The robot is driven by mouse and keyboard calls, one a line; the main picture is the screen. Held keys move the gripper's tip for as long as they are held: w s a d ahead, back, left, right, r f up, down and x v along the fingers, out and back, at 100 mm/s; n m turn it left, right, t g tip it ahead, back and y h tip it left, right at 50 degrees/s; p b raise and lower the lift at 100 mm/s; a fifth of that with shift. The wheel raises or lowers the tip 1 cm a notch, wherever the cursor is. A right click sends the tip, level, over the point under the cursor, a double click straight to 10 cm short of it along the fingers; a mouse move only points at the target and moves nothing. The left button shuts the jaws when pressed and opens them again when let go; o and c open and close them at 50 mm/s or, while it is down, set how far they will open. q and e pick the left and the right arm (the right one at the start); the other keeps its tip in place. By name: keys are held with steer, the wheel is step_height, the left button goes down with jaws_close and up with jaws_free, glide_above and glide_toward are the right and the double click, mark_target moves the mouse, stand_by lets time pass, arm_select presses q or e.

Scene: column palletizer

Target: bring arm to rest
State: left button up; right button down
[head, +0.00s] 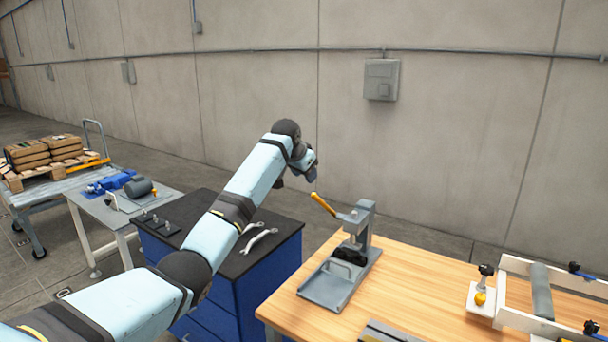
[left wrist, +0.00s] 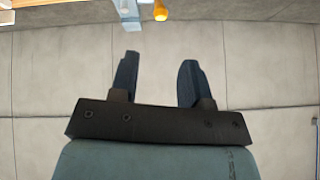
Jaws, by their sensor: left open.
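My left arm comes in from the left in the head view and reaches out over the dark-topped blue cabinet, raised well above it. My left gripper (head: 311,173) is at its end, against the wall background and above and left of the orange press handle (head: 323,204). In the left wrist view the two dark fingers of my left gripper (left wrist: 159,65) are apart, with nothing between them. The orange handle also shows beyond the fingers at the top of that view (left wrist: 161,11). My right gripper is not in view.
A grey lever press (head: 361,226) stands on the wooden table (head: 430,290). A roller fixture (head: 542,292) is at right. Wrenches (head: 258,239) lie on the blue cabinet (head: 285,262). A grey side table (head: 97,208) and a cart with boxes (head: 28,152) stand left. A concrete wall (head: 450,130) is behind.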

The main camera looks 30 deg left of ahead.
arm_select(q)
steer(key=shift+r, duration=0.15)
stand_by(0.3)
steer(key=shift+s, duration=0.1)
steer(key=s+d+f+t, duration=0.1)
steer(key=s+d+f, duration=0.35)
steer(key=f, duration=0.65)
steer(key=s+d+f+m+p, duration=0.1)
steer(key=s+d+f, duration=0.4)
steer(key=f, duration=0.6)
steer(key=s+d+f+t, duration=0.1)
steer(key=s+d+f, duration=0.2)
steer(key=s+f, duration=0.6)
steer(key=s+d+f+h, duration=0.1)
steer(key=s+d+f, duration=0.2)
steer(key=s, duration=0.8)
steer(key=s+d+f+t+h, duration=0.1)
steer(key=s+d+f, duration=0.2)
steer(key=s, duration=0.8)
steer(key=s+d+f+n+t+h+p, duration=0.1)
steer(key=s+d+f, duration=0.2)
steer(key=s, duration=0.9)
steer(key=shift+d+f, duration=0.2)
steer(key=shift+d, duration=0.8)
steer(key=shift+w, duration=0.1)
